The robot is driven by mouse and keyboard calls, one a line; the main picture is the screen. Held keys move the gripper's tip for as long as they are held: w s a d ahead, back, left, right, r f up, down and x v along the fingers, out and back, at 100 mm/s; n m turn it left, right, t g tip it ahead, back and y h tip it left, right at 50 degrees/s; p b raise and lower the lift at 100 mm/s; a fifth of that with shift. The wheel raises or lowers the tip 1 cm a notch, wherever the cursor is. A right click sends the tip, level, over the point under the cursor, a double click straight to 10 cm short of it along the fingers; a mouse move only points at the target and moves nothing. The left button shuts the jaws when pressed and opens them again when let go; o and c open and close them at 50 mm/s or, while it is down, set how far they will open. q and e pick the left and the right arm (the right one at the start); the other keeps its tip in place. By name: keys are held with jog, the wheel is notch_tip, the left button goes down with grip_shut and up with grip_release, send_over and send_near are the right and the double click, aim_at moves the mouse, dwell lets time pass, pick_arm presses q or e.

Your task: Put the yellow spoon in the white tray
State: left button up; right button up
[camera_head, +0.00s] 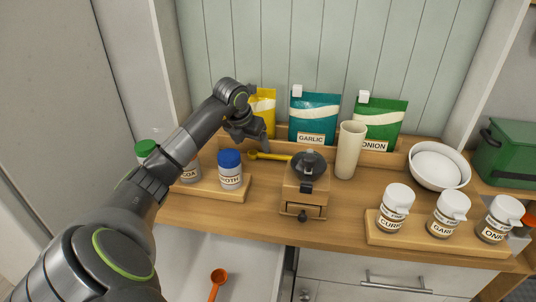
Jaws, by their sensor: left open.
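The yellow spoon (270,156) lies on the wooden counter behind the grinder, its bowl at the left and its handle running right. My left gripper (258,144) is open and reaches down just above the spoon's bowl end. I cannot tell if its fingers touch the spoon. A white, flat-bottomed tray or open drawer (190,258) lies below the counter's front edge at the lower left, with an orange spoon (217,282) in it. My left forearm hides its left part. My right gripper is out of view.
A grinder (304,188) stands right of the gripper. Lidded jars (230,170) stand left. Seed-type pouches (314,116) line the back wall. A beige cup (349,150), white bowls (438,166) and a rack of shakers (396,208) fill the right.

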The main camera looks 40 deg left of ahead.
aim_at(255, 155)
pick_arm(q)
jog(key=shift+w+f, duration=0.25)
jog(key=shift+f, duration=0.3)
jog(key=p+x, duration=0.1)
jog(key=x, duration=0.3)
jog(key=shift+a+f+p, duration=0.1)
jog(key=shift+f+p, duration=0.05)
jog(key=shift+p, duration=0.25)
jog(key=shift+w+f, duration=0.15)
jog(key=shift+f, duration=0.3)
jog(key=c, duration=1.7)
jog(key=shift+r, duration=0.15)
